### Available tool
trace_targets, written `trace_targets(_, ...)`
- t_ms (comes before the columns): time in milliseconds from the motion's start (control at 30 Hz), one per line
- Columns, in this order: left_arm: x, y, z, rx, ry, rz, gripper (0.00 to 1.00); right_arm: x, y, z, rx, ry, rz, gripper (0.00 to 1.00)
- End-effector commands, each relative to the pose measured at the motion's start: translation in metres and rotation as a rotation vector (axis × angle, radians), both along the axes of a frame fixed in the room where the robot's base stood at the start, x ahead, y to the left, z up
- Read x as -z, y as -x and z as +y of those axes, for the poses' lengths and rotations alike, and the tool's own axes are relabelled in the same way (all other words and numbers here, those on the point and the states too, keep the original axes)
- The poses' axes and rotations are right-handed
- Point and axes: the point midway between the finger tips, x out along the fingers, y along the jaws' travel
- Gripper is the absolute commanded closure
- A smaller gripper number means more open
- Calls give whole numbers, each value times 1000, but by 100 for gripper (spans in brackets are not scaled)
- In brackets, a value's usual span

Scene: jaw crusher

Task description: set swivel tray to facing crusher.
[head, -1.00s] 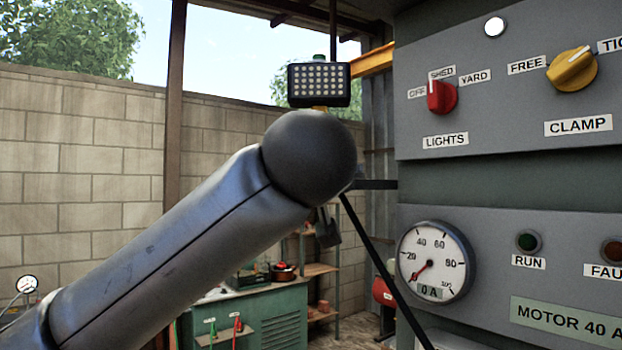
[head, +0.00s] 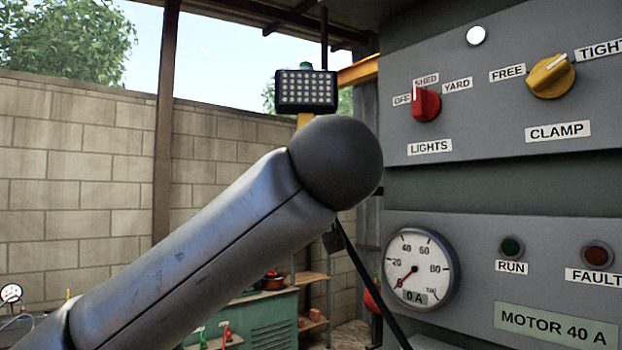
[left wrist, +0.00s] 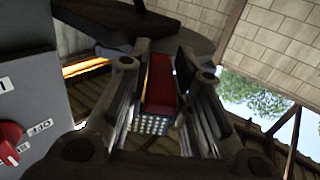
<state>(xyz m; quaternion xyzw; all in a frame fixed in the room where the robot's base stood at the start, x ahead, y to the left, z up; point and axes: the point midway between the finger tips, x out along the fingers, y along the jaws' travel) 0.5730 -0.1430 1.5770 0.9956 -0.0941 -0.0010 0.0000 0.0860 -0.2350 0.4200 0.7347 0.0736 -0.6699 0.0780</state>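I cannot make out a swivel tray in either view. In the head view my left arm reaches in from the lower left and its rounded dark joint fills the middle; my left gripper is hidden there. In the left wrist view my left gripper (left wrist: 165,115) has its two fingers spread apart. A red block-like thing (left wrist: 160,85) shows in the gap between them; I cannot tell whether it touches them or lies beyond. My right gripper is in neither view.
A grey control panel (head: 470,160) with lights and clamp knobs stands close on the right. A green cabinet (head: 262,318) and shelf stand low behind, before a block wall (head: 80,190).

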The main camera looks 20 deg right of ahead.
Motion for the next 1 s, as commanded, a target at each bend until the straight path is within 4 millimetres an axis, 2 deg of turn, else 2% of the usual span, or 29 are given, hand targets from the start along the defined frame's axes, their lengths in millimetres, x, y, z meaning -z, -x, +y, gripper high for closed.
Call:
trace_targets(33, 1, 0, 0, 0, 0, 1, 69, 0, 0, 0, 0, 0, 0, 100)
trace_targets(100, 1, 0, 0, 0, 0, 1, 60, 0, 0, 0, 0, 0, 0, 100)
trace_targets(133, 1, 0, 0, 0, 0, 1, 59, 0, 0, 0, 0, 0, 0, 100)
trace_targets(400, 0, 0, 0, 0, 0, -1, 59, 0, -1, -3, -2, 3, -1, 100)
trace_targets(533, 0, 7, 1, 1, -1, -2, 59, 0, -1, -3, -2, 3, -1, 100)
trace_targets(667, 0, 24, 3, 4, 0, -2, 59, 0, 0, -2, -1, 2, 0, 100)
trace_targets(1000, 0, 93, 16, 4, 1, -3, 59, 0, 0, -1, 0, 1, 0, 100)
